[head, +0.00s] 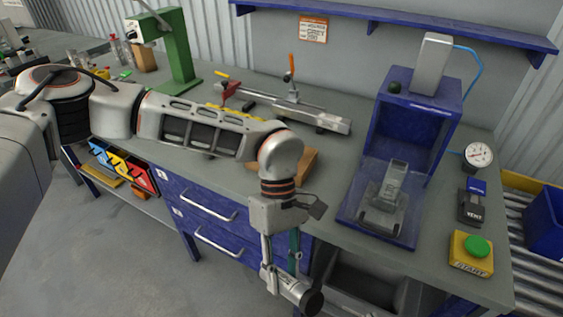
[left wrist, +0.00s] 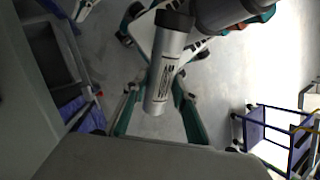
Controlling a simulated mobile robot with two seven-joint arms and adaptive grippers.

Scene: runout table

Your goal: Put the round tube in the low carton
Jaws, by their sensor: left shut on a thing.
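The round tube is a silver cylinder (head: 290,287) with a dark end cap and printed label. My left gripper (head: 281,266) points down and is shut on the tube, in front of the bench's front edge. In the left wrist view the tube (left wrist: 163,75) lies between the green-edged fingers, with the floor behind it. A flat brown piece (head: 298,166) on the bench is partly hidden behind my left arm; I cannot tell whether it is the low carton. My right gripper is not in view.
A blue press-like fixture (head: 375,219) stands on the grey bench (head: 330,190), right of my gripper. Further right are a gauge (head: 478,155) and a green button box (head: 472,254). A grey bin (head: 365,283) sits below the bench edge. Blue drawers (head: 205,205) are under the bench.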

